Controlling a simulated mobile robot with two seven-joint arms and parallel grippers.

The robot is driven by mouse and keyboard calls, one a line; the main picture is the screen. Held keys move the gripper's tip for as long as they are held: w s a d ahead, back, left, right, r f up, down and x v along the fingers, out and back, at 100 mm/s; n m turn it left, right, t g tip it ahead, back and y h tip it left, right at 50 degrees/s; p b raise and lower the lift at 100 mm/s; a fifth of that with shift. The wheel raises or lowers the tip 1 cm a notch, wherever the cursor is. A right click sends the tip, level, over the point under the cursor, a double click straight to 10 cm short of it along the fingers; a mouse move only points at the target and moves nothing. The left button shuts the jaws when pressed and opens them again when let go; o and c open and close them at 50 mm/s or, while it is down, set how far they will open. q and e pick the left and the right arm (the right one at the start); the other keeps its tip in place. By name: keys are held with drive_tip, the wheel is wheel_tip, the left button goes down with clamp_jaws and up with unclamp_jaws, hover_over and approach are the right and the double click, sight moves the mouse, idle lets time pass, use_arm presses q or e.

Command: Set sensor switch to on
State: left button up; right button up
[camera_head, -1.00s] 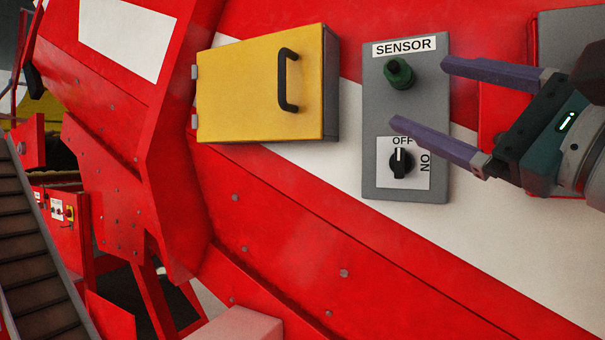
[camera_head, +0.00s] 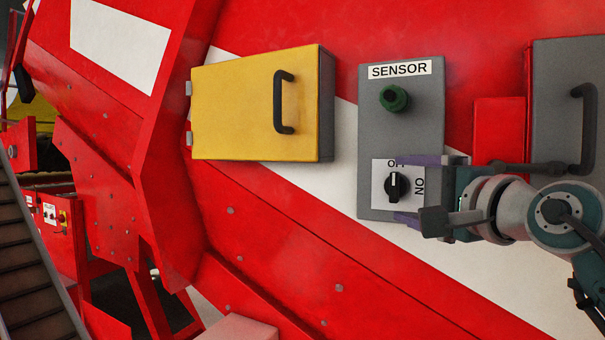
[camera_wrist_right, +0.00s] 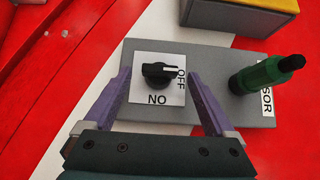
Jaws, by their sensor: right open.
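The grey sensor panel (camera_head: 372,130) is on the red machine wall, with a SENSOR label, a green knob (camera_head: 394,98) and a black rotary switch (camera_head: 396,186) on a white OFF/ON plate. The switch pointer is toward OFF. In the wrist view the switch (camera_wrist_right: 158,72) sits between the fingers, and the green knob (camera_wrist_right: 265,74) is at right. My right gripper (camera_head: 408,188) is open, one purple finger above and one below the switch in the head view; the wrist view also shows it (camera_wrist_right: 160,88). I see no contact with the switch. My left gripper is out of view.
A yellow box (camera_head: 240,108) with a black handle is left of the panel. A grey cabinet (camera_head: 565,90) with a handle and a red box (camera_head: 498,125) are to the right, close to my right arm. A conveyor (camera_head: 30,260) is at far left.

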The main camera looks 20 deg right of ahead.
drive_tip(key=shift+w, duration=0.65)
drive_tip(key=shift+c, duration=0.2)
drive_tip(key=c, duration=1.3)
